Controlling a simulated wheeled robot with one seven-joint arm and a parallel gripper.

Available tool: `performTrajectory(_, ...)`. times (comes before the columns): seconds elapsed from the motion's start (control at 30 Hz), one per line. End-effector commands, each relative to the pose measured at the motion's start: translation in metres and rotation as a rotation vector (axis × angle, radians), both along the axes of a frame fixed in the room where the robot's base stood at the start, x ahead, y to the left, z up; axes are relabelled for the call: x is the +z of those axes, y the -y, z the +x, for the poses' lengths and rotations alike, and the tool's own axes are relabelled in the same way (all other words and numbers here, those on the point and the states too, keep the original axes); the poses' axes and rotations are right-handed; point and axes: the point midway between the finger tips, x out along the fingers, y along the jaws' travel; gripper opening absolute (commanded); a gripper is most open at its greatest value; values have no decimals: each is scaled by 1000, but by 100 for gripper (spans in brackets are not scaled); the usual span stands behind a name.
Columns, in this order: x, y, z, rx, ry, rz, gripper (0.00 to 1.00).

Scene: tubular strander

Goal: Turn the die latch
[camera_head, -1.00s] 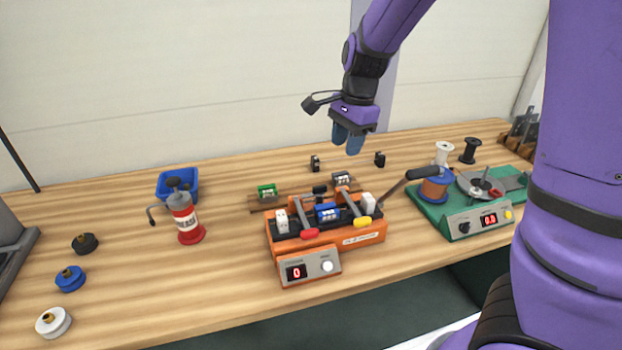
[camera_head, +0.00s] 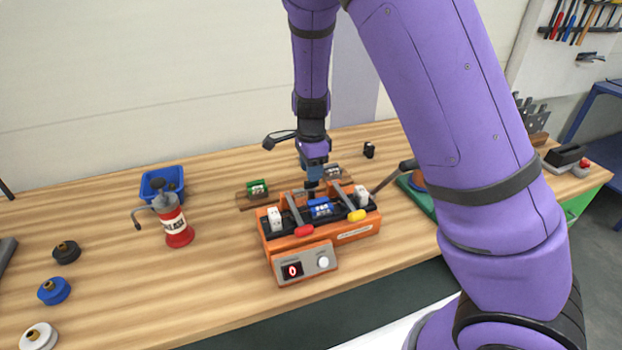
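The orange strander unit (camera_head: 357,234) stands on the bench. It carries a blue die block (camera_head: 320,208) in the middle, a lever with a red tip (camera_head: 304,230) and a lever with a yellow tip (camera_head: 357,215). My gripper (camera_head: 312,186) points down at the back middle of the unit, just behind the blue block. Its fingers look close together, but their gap is too small to judge. The black knob at the back, which may be the die latch, is mostly hidden by the fingers. I cannot tell whether they touch it.
A green die block (camera_head: 257,188) and a white-marked block (camera_head: 332,172) lie behind the unit. A red grease can (camera_head: 176,225) and blue bin (camera_head: 153,183) stand left. Several round spools lie far left. My arm covers much of the right side, including most of the green unit (camera_head: 417,194).

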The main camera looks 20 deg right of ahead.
Motion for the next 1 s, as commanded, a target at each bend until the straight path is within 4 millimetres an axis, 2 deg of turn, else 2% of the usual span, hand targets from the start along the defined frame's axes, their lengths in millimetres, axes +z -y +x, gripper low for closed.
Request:
performTrajectory(0.1,-17,1,0,-1,-2,-1,38)
performTrajectory(0.23,-29,1,0,-1,0,0,38)
performTrajectory(0.63,-35,0,0,0,1,0,38)
performTrajectory(0.8,-35,0,0,0,1,0,0)
performTrajectory(1.0,-35,0,0,3,1,0,0)
